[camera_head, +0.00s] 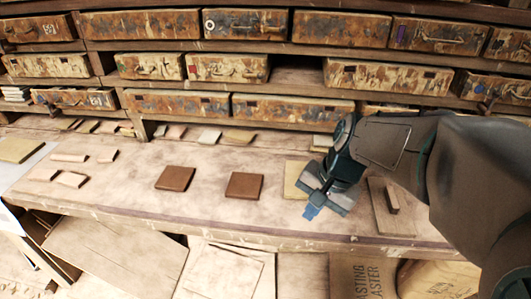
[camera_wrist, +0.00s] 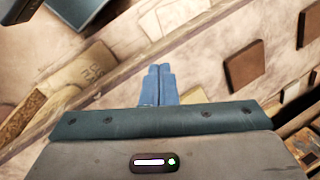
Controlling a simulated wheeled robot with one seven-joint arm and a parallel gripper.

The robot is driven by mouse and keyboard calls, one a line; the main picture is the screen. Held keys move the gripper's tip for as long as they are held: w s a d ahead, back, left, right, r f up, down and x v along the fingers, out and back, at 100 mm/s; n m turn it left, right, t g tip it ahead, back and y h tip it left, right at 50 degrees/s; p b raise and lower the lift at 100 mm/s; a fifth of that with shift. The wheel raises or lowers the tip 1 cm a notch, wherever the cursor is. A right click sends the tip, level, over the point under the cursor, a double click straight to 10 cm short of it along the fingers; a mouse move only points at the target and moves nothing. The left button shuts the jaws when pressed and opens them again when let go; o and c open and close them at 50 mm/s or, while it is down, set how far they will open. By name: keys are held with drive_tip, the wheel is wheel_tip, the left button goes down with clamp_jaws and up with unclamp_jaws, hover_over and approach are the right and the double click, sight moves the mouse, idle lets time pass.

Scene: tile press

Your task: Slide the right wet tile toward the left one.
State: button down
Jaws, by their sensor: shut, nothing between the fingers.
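Two dark brown square tiles lie flat on the wooden bench, apart from each other. In the head view the left tile (camera_head: 175,178) and the right tile (camera_head: 244,186) have a strip of bare bench between them. The wrist view shows the right tile (camera_wrist: 244,65) whole and the left tile (camera_wrist: 309,24) cut by the picture's right edge. My gripper (camera_head: 311,212) is to the right of the right tile, apart from it. Its blue fingers (camera_wrist: 160,84) are together and hold nothing. I cannot tell their exact height over the bench.
A pale yellowish tile (camera_head: 293,174) lies partly hidden behind my gripper. A board with a small block (camera_head: 391,198) is farther right. Small pale pieces (camera_head: 70,158) lie at left. Drawers (camera_head: 293,109) line the back. The bench's front edge (camera_head: 190,225) is close below the brown tiles.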

drive_tip(key=w+a+f+m+y, duration=0.1)
drive_tip(key=w+m+y, duration=0.2)
drive_tip(key=w+m, duration=0.5)
drive_tip(key=m+y, duration=0.3)
drive_tip(key=m, duration=0.2)
approach(260, 191)
drive_tip(key=shift+t, duration=0.3)
drive_tip(key=x, duration=0.6)
drive_tip(key=shift+d+f, duration=0.1)
drive_tip(key=shift+f, duration=0.15)
